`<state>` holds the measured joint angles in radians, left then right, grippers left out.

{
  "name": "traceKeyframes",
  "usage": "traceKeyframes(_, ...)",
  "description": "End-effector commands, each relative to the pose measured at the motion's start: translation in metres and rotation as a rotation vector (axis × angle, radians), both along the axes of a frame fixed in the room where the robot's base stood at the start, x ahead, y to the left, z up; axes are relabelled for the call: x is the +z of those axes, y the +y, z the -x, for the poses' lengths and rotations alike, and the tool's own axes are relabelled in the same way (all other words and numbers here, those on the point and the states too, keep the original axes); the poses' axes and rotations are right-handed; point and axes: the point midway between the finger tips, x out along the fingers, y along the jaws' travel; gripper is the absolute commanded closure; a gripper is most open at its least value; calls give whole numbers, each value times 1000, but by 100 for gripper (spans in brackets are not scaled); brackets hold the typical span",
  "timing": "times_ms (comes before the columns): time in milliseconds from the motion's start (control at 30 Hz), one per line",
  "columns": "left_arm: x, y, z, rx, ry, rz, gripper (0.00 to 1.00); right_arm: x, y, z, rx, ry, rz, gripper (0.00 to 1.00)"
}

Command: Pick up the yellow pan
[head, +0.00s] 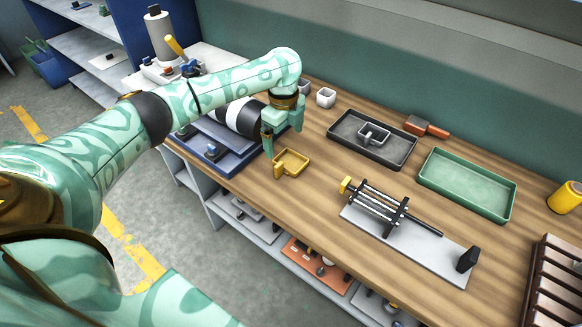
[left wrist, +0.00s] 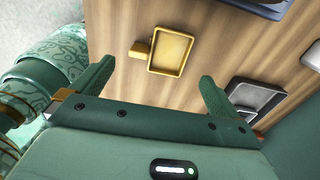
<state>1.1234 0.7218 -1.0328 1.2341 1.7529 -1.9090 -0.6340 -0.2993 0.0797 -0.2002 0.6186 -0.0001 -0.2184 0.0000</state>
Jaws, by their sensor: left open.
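The yellow pan (head: 292,162) is a small square shallow tray with a stubby block handle. It sits on the wooden workbench, near its front edge and left of the tape extruder (head: 395,215). In the left wrist view the pan (left wrist: 171,54) lies ahead of the fingers, with its handle toward the left. My right gripper is not in view.
A dark tray (head: 345,128) holding a small grey pan stands behind the yellow pan. A blue-based machine (head: 208,153) stands at left. Bare bench lies around the yellow pan.

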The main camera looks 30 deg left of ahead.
Motion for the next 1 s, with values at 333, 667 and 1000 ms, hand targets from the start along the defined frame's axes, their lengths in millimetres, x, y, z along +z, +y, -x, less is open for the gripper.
traceKeyframes(333,-42,-2,0,0,-1,1,0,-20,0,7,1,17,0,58)
traceKeyframes(667,-91,-10,-1,-1,2,1,0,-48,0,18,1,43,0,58)
traceKeyframes(1000,-88,-10,-1,-1,-3,1,30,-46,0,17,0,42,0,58)
